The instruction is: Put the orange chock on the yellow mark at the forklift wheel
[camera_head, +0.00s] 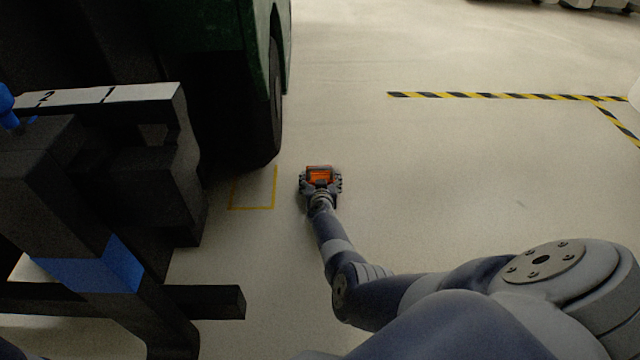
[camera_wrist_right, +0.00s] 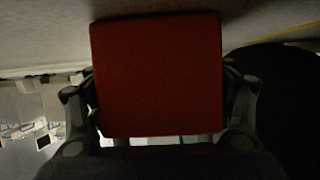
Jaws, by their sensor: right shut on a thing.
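The orange chock (camera_head: 320,174) is held in my right gripper (camera_head: 320,182), to the right of the yellow mark. In the right wrist view the chock (camera_wrist_right: 157,75) fills the middle, dark red in shadow, between the two fingers. The yellow mark (camera_head: 253,208) is a thin outline on the floor, partly hidden at its far side. The forklift wheel (camera_head: 272,110) is dark and stands just beyond the mark, under the green body. The chock is apart from the mark and the wheel. My left gripper is not in view.
The forklift's dark mast and fork parts (camera_head: 150,180) stand left of the mark, and a dark bar (camera_head: 215,301) sticks out toward my right arm. Black and yellow floor tape (camera_head: 490,96) lies at the far right. The floor right of the chock is clear.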

